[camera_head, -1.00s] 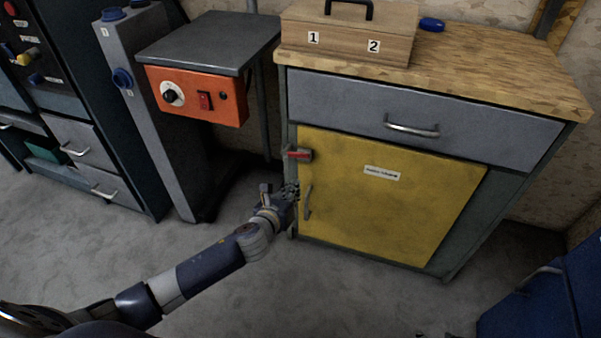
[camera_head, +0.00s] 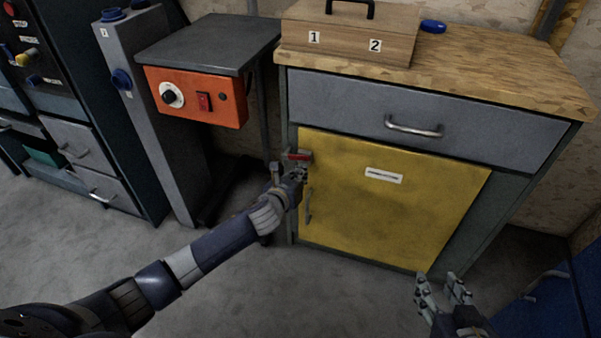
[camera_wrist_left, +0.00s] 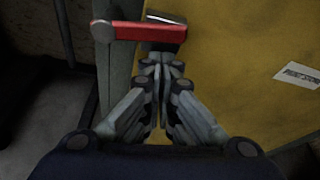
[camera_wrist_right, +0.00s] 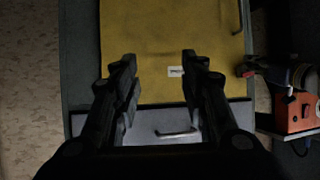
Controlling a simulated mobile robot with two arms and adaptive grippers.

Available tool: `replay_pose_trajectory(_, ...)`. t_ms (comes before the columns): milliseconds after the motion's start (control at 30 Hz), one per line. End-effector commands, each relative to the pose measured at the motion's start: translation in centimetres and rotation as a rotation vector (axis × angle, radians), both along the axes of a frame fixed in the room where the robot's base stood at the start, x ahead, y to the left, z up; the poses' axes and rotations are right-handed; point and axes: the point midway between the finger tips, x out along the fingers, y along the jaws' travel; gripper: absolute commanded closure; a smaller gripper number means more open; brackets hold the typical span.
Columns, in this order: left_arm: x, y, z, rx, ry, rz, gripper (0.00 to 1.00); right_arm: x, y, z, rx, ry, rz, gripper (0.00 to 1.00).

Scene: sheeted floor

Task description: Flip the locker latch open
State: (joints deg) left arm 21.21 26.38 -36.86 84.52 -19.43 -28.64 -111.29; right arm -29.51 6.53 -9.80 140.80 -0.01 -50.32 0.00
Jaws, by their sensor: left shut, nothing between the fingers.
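The locker latch (camera_head: 299,155) is a small red bar at the upper left edge of the yellow locker door (camera_head: 400,205). In the left wrist view the red latch (camera_wrist_left: 150,32) lies sideways across the door's edge and frame. My left gripper (camera_head: 298,174) is shut and empty, with its fingertips (camera_wrist_left: 163,64) just below the latch; I cannot tell whether they touch it. My right gripper (camera_head: 444,284) is open and empty, in front of the door's lower right. It also shows open in the right wrist view (camera_wrist_right: 158,66). The door is closed.
A vertical door handle (camera_head: 308,205) sits below the latch. A grey drawer (camera_head: 340,104) is above the door, under a wooden top with a wooden box (camera_head: 345,38). An orange control box (camera_head: 225,108) stands left. A blue cabinet (camera_head: 550,295) stands at lower right.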

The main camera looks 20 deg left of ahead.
Motion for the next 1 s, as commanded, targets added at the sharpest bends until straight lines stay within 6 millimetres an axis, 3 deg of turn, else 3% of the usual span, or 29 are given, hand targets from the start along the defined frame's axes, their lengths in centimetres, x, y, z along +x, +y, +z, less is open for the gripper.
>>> replay_pose_trajectory(567,0.0,0.2,0.7,-0.004,0.001,0.0,1.0,-0.3,-0.2,-0.4,-0.006,0.024,-0.002,0.6)
replay_pose_trajectory(1000,0.0,0.1,1.0,-0.062,0.003,0.0,1.0,-2.7,-1.1,-2.8,-0.043,0.183,-0.013,0.6)
